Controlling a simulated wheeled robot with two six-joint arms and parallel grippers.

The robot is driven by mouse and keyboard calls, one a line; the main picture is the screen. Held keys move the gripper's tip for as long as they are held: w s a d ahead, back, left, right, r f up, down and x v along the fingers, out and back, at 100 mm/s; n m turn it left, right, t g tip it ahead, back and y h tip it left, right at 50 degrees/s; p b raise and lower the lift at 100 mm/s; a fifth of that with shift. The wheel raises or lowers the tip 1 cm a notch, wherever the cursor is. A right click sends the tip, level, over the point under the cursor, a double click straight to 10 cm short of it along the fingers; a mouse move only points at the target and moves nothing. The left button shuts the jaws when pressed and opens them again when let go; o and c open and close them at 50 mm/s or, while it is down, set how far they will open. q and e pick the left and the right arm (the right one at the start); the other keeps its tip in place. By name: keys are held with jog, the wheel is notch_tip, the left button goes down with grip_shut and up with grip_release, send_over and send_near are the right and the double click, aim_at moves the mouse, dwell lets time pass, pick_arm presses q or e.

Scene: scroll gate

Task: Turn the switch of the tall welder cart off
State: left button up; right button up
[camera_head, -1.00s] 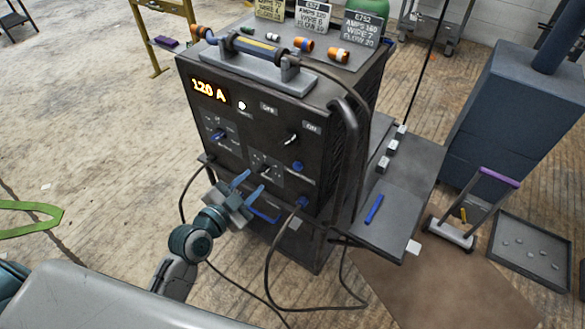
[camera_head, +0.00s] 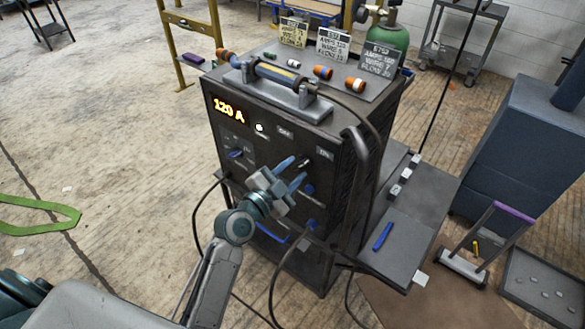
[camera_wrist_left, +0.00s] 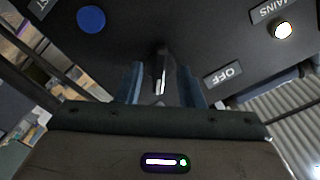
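The tall black welder cart (camera_head: 330,205) stands mid-view in the head view, with a lit "120 A" display. Its rotary switch (camera_head: 305,164) is a dark knob with a pale mark that appears to lean toward the ON label (camera_head: 324,153), with the OFF label (camera_head: 285,132) at upper left. My left gripper (camera_head: 293,170) is open just in front of it. In the left wrist view, the switch (camera_wrist_left: 160,75) sits between the two blue fingers, and the OFF label (camera_wrist_left: 224,74) is to the right. Contact with the fingers cannot be told. My right gripper is not in view.
A side shelf (camera_head: 405,235) with a blue stick projects at right. Black cables hang around the cart's front. A lit mains lamp (camera_head: 260,128) is left of the labels.

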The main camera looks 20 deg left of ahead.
pick_arm(q)
jog(key=shift+w+d, duration=0.1)
jog(key=shift+w, duration=0.1)
jog(key=shift+c, duration=0.2)
grip_shut()
